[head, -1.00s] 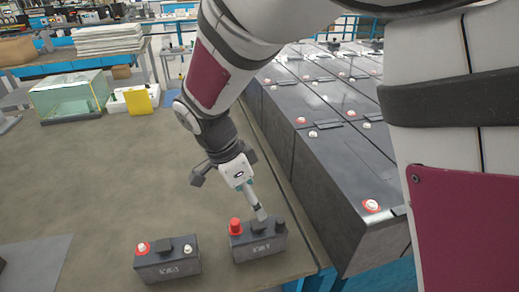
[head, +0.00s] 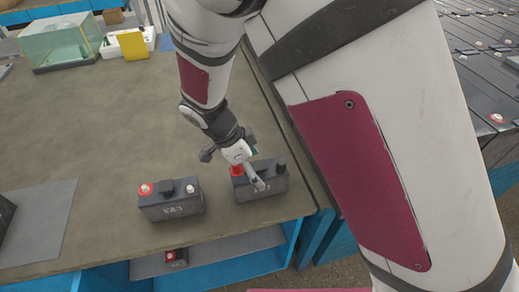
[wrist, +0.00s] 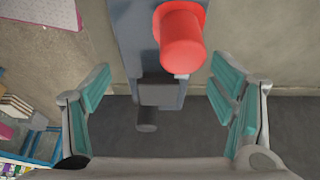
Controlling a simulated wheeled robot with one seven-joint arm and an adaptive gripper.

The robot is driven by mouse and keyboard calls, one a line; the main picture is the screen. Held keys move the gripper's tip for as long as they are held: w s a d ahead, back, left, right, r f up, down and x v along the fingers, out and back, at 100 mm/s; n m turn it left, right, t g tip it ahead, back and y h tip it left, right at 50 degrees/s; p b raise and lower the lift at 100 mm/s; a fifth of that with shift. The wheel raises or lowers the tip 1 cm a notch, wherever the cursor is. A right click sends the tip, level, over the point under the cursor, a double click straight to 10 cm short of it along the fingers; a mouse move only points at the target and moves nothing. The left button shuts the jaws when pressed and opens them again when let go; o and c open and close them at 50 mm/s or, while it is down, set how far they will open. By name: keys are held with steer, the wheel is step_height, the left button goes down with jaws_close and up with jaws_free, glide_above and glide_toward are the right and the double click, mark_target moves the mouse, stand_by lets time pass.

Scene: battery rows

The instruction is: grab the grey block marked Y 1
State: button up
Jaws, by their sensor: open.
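Two dark grey battery-like blocks stand upright near the table's front edge. The right block (head: 262,187) has a red cap (wrist: 182,42) and a dark terminal; my gripper (head: 256,183) is over it and hides part of its front. The left block (head: 172,208) has a red-ringed and a pale terminal, and a front marking too small to read surely. I cannot tell which block is marked Y 1. In the wrist view my gripper (wrist: 163,108) is open, its teal-padded fingers spread on either side of the right block's grey top (wrist: 158,92), with no visible contact.
Another small block (head: 177,257) sits on the blue shelf below. A glass tank (head: 60,42) and yellow card (head: 131,45) stand behind. The table's middle (head: 100,130) is clear.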

mark_target(259, 175)
steer(key=x, duration=0.4)
steer(key=shift+s+f, duration=0.15)
steer(key=shift+f, duration=0.15)
jaws_close()
steer(key=shift+r, duration=0.2)
